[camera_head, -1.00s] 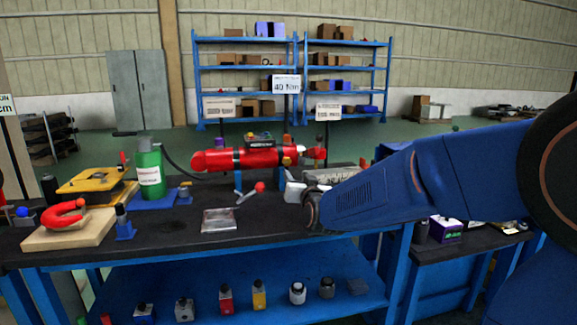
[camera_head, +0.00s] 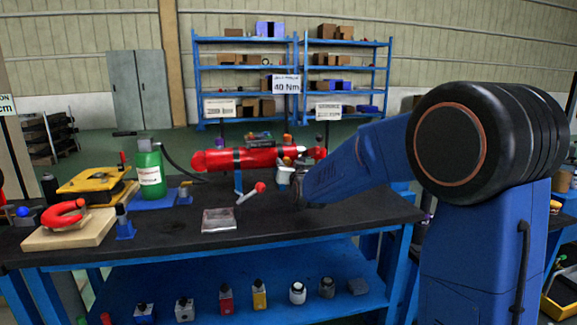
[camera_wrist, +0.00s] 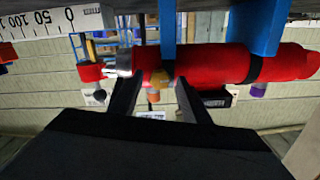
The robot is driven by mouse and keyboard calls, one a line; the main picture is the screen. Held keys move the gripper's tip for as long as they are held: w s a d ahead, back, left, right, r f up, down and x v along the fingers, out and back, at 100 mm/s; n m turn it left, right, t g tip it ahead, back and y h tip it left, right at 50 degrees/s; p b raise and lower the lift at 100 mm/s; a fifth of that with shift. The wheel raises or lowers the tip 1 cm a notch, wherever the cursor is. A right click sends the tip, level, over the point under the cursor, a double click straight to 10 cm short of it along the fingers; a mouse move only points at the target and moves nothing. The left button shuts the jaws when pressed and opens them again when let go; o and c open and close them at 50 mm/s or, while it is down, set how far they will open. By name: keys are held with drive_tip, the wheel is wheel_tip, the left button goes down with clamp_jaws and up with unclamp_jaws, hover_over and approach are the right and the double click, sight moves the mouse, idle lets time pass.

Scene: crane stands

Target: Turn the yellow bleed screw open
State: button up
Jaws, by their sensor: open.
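The red cylinder (camera_head: 255,158) lies level on blue supports above the bench. In the wrist view, which looks upside down, the red cylinder (camera_wrist: 220,65) crosses the picture. In the head view, my gripper (camera_head: 300,170) is at the cylinder's right end, partly hidden by my arm.
A red-knobbed lever (camera_head: 251,193) and a clear tray (camera_head: 219,220) are on the bench in front. A green bottle (camera_head: 150,172) with a hose stands left, near a red horseshoe-shaped part (camera_head: 66,214) on a wooden board. A ruler strip (camera_wrist: 45,22) shows in the wrist view.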

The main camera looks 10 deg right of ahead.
drive_tip(key=c, duration=1)
drive_tip(key=shift+c, duration=0.2)
drive_tip(key=shift+n, duration=1.6)
drive_tip(key=o, duration=1)
drive_tip(key=shift+o, duration=0.2)
drive_tip(key=s, duration=1.7)
drive_tip(key=shift+s, duration=0.15)
